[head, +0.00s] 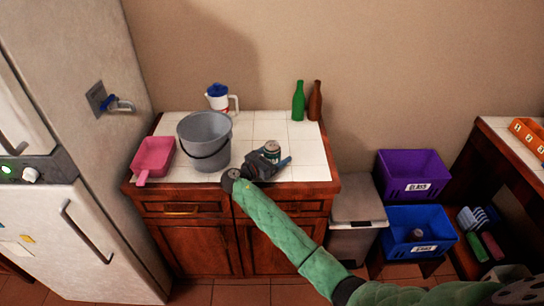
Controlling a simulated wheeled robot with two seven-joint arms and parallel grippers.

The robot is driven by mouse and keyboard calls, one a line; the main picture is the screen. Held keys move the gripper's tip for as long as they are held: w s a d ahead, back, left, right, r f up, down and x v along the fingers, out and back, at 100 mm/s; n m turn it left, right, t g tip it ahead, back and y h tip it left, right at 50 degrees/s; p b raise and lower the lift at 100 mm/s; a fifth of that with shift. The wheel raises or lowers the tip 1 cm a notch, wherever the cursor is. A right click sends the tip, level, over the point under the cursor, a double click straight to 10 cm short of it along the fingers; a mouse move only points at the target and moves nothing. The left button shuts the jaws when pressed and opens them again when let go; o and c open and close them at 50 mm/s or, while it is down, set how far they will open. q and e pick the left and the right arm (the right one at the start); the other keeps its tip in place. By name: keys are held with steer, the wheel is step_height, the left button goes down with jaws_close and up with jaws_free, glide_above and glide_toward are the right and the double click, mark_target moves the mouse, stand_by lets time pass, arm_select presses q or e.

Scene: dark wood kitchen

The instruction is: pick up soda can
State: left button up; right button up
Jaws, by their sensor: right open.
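The soda can (272,148) stands upright on the white tiled counter, right of the grey bucket. Its top and upper side show; the lower part is hidden behind my gripper. My right gripper (277,161) is at the can, with its open fingers low near the counter top. I cannot tell whether the fingers touch the can. My right arm reaches in from the lower right in a green sleeve. My left gripper is not in view.
The grey bucket (204,135) and a pink dustpan (154,157) stand left of the can. A jug (218,98), a green bottle (298,102) and a brown bottle (315,101) are at the back. Purple (411,172) and blue (418,229) bins stand at right.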

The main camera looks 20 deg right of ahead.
steer(key=c, duration=1.1)
steer(key=shift+c, duration=0.2)
steer(key=shift+r, duration=0.15)
